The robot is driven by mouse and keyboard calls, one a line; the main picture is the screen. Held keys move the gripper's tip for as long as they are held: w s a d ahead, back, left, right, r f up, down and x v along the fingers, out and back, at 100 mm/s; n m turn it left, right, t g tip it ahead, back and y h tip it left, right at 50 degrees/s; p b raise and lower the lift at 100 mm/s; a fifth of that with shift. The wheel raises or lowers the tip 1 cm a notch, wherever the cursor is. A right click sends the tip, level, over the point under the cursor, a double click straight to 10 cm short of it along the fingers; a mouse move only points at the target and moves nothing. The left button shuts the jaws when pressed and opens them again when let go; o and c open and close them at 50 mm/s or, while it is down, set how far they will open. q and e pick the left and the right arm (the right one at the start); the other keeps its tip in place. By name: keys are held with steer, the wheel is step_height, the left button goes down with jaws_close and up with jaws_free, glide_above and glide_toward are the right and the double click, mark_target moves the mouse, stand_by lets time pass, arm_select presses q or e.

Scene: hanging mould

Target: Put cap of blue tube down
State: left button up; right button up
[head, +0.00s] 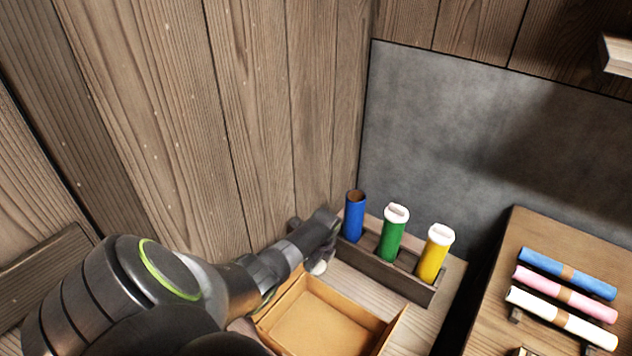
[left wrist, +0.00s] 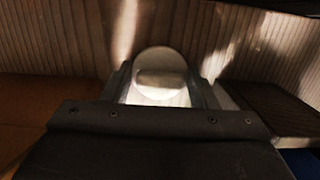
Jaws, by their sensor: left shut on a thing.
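The blue tube (head: 354,217) stands upright in a wooden rack (head: 385,272), its top open and brown inside, with no cap on it. My left gripper (head: 321,257) is just left of the blue tube, low near the wooden surface. It is shut on a round white cap (head: 320,267), which shows only in part in the head view. In the left wrist view the white cap (left wrist: 160,70) sits between the two fingers (left wrist: 160,92). I cannot tell whether the cap touches the surface. My right gripper is not in view.
A green tube (head: 392,238) and a yellow tube (head: 433,258), both white-capped, stand in the rack. An open tan box (head: 330,308) lies in front, close to my left gripper. A wooden wall rises behind. Blue, pink and white rolls (head: 563,293) lie on the right table.

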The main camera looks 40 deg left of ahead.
mark_target(321, 268)
arm_select(q)
steer(key=shift+f, duration=0.15)
steer(key=o, duration=0.9)
steer(key=shift+o, duration=0.2)
steer(key=shift+r, duration=0.45)
step_height(321, 268, up, 11)
steer(key=d+p, duration=0.1)
steer(key=p, duration=0.1)
steer(key=shift+d+r, duration=0.15)
steer(key=shift+d, duration=0.25)
steer(key=shift+w+p, duration=0.1)
steer(key=shift+p, duration=0.2)
